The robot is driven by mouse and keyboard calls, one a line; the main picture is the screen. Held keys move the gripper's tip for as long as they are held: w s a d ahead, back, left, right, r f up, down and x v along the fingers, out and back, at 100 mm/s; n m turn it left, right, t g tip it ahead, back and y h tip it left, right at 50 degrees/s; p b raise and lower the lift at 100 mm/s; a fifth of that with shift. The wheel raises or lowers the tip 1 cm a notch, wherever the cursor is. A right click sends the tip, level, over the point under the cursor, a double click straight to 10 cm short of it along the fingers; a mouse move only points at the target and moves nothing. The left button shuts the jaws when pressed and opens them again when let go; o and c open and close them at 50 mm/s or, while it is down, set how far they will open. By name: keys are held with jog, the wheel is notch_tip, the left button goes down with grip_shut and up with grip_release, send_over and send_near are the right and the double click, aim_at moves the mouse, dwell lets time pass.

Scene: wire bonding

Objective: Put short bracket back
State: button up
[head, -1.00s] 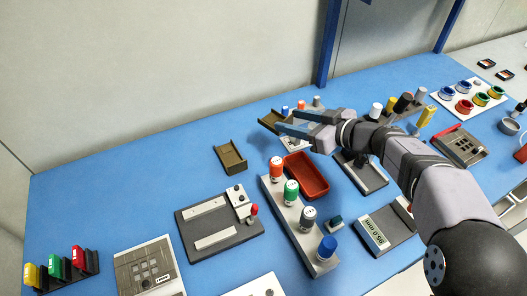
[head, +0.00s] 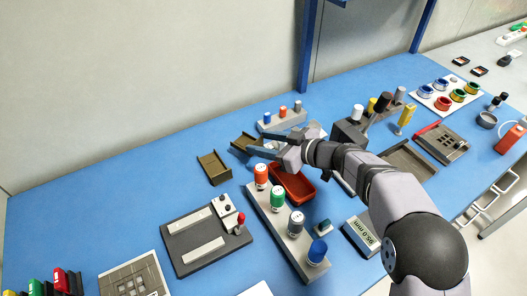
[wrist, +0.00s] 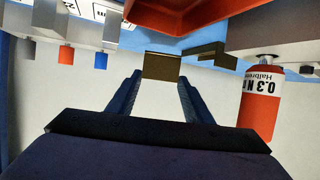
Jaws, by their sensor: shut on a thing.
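My gripper (head: 250,146) is shut on a brown U-shaped bracket (head: 242,141), likely the short bracket, and holds it out past the fingertips. In the wrist view this bracket (wrist: 161,67) shows end-on between the two fingertips (wrist: 160,84). A second brown bracket (head: 214,168) lies on the blue table to the left of the held one; it seems to show in the wrist view (wrist: 209,54) too. I cannot tell how high the held bracket is above the table.
A red bin (head: 296,190) lies just below my gripper. A pale rack (head: 263,217) with orange, green, grey and blue-topped cylinders stands in front. A small rack (head: 282,119) with coloured pegs is behind. Blue table (head: 120,190) is clear at left.

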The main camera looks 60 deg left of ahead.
jog(key=shift+f, duration=1.8)
jog(key=shift+f, duration=0.1)
jog(key=o, duration=1.2)
jog(key=shift+f, duration=0.1)
jog(key=shift+d+r, duration=0.1)
jog(key=shift+r, duration=0.1)
jog(key=b+v, duration=0.1)
jog(key=v, duration=1)
jog(key=shift+w+d+r, duration=0.1)
jog(key=shift+w+d, duration=0.1)
jog(key=shift+d, duration=0.15)
